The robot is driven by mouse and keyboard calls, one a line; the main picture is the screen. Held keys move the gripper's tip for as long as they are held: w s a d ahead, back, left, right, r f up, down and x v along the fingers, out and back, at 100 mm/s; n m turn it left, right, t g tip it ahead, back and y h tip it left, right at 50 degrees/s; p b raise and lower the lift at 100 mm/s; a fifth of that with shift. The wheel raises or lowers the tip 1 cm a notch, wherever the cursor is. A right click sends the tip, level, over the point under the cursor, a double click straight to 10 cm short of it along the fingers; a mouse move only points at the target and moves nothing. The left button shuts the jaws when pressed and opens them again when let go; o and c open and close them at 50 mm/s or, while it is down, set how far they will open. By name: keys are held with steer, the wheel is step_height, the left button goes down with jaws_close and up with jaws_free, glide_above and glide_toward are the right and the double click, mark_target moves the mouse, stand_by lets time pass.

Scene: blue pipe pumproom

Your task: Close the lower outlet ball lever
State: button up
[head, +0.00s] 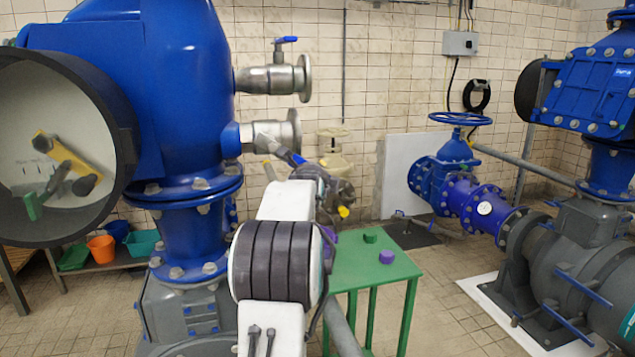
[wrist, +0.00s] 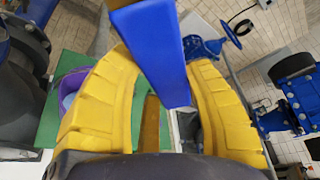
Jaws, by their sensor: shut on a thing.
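The lower outlet ball lever (head: 291,156) has a blue handle slanting down to the right from the lower metal outlet (head: 268,134) on the big blue pump body. In the wrist view its blue handle (wrist: 155,55) fills the space between the yellow fingers. In the wrist view my gripper (wrist: 163,70) is shut on the handle, with one finger on each side. The lever's pivot is partly hidden in the head view.
The upper outlet (head: 268,78) with its own blue lever (head: 286,40) is above. A blue handwheel valve (head: 460,119) and pipework stand further right.

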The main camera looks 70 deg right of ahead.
steer(key=shift+w+a+f, duration=0.15)
steer(key=shift+w+f, duration=0.1)
stand_by(0.4)
steer(key=o, duration=1.1)
steer(key=shift+w, duration=0.15)
steer(key=shift+c, duration=0.2)
steer(key=shift+o, duration=1.2)
steer(key=shift+r, duration=0.1)
steer(key=v, duration=1.2)
steer(key=shift+c, duration=0.4)
